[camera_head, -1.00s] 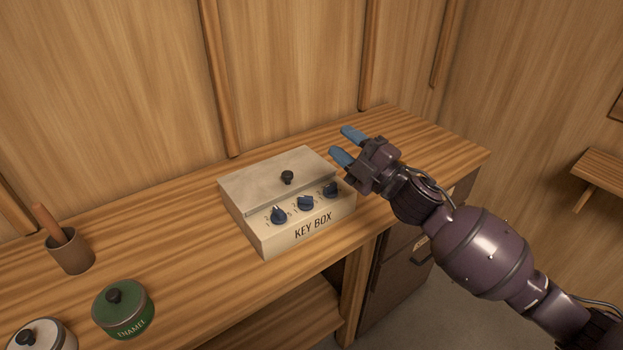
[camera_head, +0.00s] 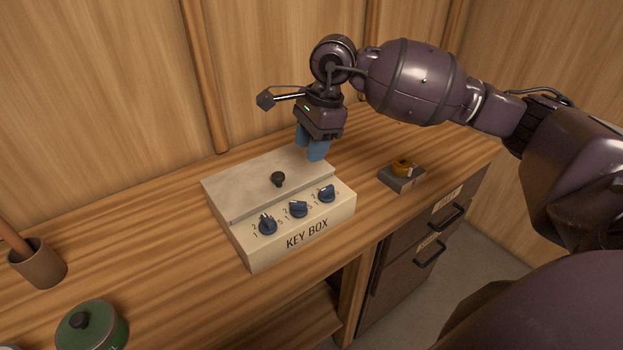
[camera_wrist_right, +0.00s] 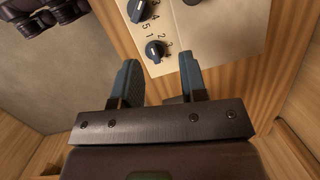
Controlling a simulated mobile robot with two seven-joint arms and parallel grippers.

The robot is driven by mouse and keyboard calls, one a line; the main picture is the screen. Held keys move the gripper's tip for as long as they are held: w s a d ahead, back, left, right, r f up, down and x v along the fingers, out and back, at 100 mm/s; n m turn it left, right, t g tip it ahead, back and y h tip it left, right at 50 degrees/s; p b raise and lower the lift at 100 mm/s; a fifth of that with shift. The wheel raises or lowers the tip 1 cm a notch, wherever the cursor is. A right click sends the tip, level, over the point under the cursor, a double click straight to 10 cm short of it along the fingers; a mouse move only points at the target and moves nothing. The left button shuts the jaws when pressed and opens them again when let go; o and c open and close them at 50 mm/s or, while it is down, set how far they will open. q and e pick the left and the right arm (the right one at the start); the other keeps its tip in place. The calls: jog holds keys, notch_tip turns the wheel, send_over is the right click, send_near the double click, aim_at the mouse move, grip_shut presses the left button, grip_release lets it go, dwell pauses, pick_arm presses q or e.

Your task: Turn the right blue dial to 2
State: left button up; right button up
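The cream key box (camera_head: 300,236) stands on the wooden bench with three blue dials along its sloped front. The right blue dial (camera_head: 327,194) is the one nearest the box's right end; small numbers ring it, but I cannot tell its setting. My right gripper (camera_head: 312,152) points down above the back right of the box, apart from the dials. In the right wrist view, my right gripper (camera_wrist_right: 160,62) has its blue fingers spread and empty, with the right dial (camera_wrist_right: 156,50) beyond the gap between the tips. My left gripper is not in view.
A black knob (camera_head: 278,179) sticks up from the box lid. A grey block with an orange top (camera_head: 403,168) stands right of the box. A green pot (camera_head: 90,328) and a brown cup (camera_head: 38,264) stand at left. Bench between cup and box is clear.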

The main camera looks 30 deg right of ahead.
aim_at(327, 188)
jog(key=d+f, duration=0.1)
jog(key=f, duration=0.2)
jog(key=s+d+f+n+h, duration=0.1)
jog(key=f, duration=0.3)
jog(key=d+f+g+h, duration=0.1)
jog(key=f, duration=0.3)
jog(key=shift+s+d+f+n, duration=0.1)
jog(key=shift+s+n, duration=0.05)
jog(key=shift+n, duration=0.15)
grip_shut()
